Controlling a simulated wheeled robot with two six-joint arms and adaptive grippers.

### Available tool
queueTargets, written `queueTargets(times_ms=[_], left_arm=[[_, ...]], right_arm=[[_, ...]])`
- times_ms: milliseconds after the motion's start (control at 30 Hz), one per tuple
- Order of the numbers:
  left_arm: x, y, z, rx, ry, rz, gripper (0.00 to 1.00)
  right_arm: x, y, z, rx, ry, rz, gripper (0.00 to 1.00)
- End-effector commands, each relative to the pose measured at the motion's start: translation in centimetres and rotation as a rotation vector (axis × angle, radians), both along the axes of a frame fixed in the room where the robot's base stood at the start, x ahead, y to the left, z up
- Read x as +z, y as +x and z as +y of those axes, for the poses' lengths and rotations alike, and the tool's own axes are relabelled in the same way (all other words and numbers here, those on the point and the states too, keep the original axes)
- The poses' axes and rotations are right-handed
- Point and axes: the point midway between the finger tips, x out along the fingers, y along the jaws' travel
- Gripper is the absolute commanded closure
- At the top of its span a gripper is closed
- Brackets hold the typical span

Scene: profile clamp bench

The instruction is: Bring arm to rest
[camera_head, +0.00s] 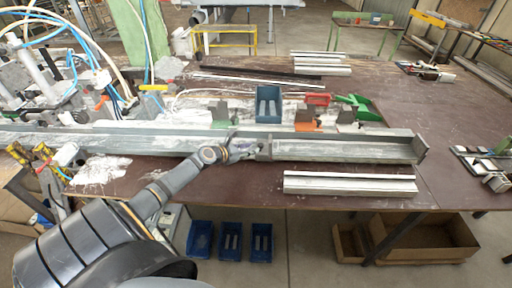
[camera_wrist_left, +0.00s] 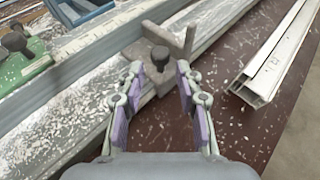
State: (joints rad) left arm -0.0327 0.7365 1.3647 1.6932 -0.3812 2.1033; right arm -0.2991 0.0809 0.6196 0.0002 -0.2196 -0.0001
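My left arm comes in from the lower left in the head view. Its gripper (camera_head: 243,151) is at the front side of the long grey rail (camera_head: 345,149). In the left wrist view the purple-padded fingers (camera_wrist_left: 160,72) stand apart with nothing between the pads. A grey clamp piece (camera_wrist_left: 153,34) with a dark knob (camera_wrist_left: 160,56) lies just beyond the fingertips, at the rail's edge. I cannot tell whether the fingertips touch it. My right gripper is in neither view.
White profiles (camera_head: 350,185) lie on the brown table in front of the rail. A blue bin (camera_head: 268,103) and a green clamp (camera_wrist_left: 22,63) are behind the rail. Cables and equipment crowd the left.

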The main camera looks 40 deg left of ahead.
Motion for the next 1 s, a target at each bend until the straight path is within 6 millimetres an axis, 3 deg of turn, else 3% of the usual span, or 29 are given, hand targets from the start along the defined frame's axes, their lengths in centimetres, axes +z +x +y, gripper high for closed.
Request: queueTargets(times_ms=[200, 767, 867, 967, 1000], left_arm=[[0.8, -2.0, 0.4, 0.000, 0.000, 0.001, 0.65], [0.9, -2.2, 0.4, -0.001, 0.000, 0.000, 0.65], [0.3, -2.6, -1.3, -0.062, 0.051, 0.003, 0.65], [-1.4, -4.3, -6.5, -0.259, 0.221, 0.005, 0.65], [-2.3, -5.5, -9.4, -0.379, 0.329, -0.003, 0.65]], right_arm=[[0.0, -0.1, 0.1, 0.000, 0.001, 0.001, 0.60], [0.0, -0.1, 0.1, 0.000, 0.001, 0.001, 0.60], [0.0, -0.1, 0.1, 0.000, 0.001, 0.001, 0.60], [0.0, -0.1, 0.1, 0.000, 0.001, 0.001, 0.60], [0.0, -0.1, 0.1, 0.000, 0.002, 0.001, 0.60]])
